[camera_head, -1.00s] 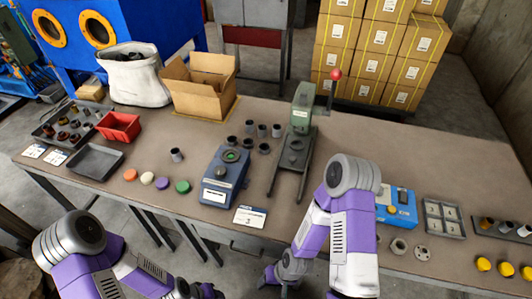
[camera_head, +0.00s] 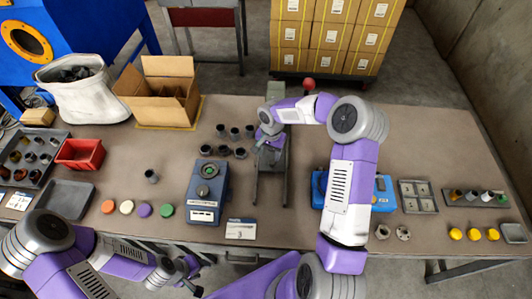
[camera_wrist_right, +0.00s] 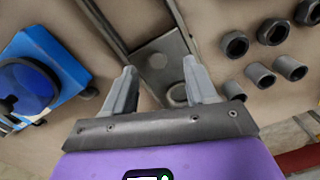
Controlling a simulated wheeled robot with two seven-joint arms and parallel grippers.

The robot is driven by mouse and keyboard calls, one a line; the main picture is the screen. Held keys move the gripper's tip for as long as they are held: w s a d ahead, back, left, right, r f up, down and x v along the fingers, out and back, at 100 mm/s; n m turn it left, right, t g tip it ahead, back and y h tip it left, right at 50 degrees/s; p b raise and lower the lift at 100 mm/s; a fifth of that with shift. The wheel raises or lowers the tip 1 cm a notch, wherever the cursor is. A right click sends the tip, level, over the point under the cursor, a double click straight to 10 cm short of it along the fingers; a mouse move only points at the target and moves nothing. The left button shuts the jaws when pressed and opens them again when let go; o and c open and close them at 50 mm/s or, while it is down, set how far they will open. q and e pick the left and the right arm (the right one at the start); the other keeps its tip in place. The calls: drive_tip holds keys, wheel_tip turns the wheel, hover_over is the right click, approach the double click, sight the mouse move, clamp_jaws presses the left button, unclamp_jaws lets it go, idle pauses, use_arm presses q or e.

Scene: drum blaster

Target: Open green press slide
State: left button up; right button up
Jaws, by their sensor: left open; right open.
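The green press (camera_head: 275,90) stands at mid-table, its two rails (camera_head: 258,187) running toward the front edge. Its red ball knob (camera_head: 309,84) shows at the back right. My right arm reaches over it and hides much of its column and slide. My right gripper (camera_head: 268,141) is over the press. In the right wrist view this gripper (camera_wrist_right: 160,78) is open and empty, with the press's grey plate (camera_wrist_right: 158,58) seen between and beyond its fingers. I cannot tell whether it touches the press. My left gripper (camera_head: 190,276) is open and low, near the table's front edge, away from the press.
Several dark cups (camera_head: 235,133) stand just left of the press. A blue-grey fixture (camera_head: 207,190) is left of the rails, a white card (camera_head: 241,229) in front. A blue device (camera_head: 384,193) stands to the right, partly behind my right arm. An open carton (camera_head: 160,95) is at back left.

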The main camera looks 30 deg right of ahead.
sight(272, 162)
drive_tip(key=shift+w+d+m, duration=0.3)
drive_tip(key=shift+w+d, duration=0.15)
drive_tip(key=shift+d, duration=0.25)
drive_tip(key=shift+d+f, duration=0.1)
drive_tip(key=shift+d, duration=0.05)
drive_tip(key=f, duration=0.6)
drive_tip(key=shift+s+f+b, duration=0.2)
drive_tip(key=shift+f+b, duration=0.1)
drive_tip(key=shift+b, duration=0.05)
drive_tip(key=shift+c, duration=0.5)
clamp_jaws()
